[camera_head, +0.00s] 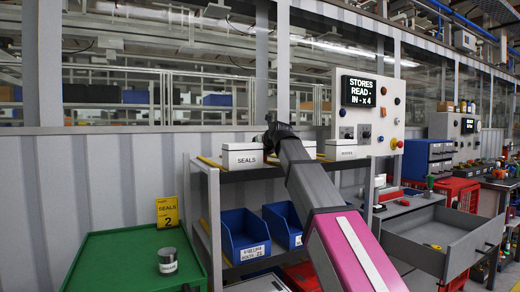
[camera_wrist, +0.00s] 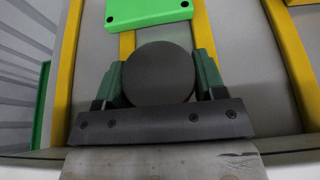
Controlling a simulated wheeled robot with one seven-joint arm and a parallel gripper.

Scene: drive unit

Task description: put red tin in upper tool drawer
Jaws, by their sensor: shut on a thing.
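My gripper (camera_wrist: 160,85) is shut on a round, dark-grey-topped thing (camera_wrist: 159,73), with a green finger on each side. Its sides are hidden, so I cannot tell whether it is the red tin. In the head view my arm reaches up to the shelf, and its end (camera_head: 276,132) is beside the white SEALS box; the fingers and held thing cannot be made out there. No red tin can be made out elsewhere. A grey drawer (camera_head: 460,238) stands pulled open at the right, with a small yellow-green thing (camera_head: 433,246) inside.
Blue bins (camera_head: 240,235) sit under the shelf with the SEALS box (camera_head: 243,157). A control panel (camera_head: 367,110) stands behind. The wrist view shows yellow strips (camera_wrist: 292,60) and a green block (camera_wrist: 148,12).

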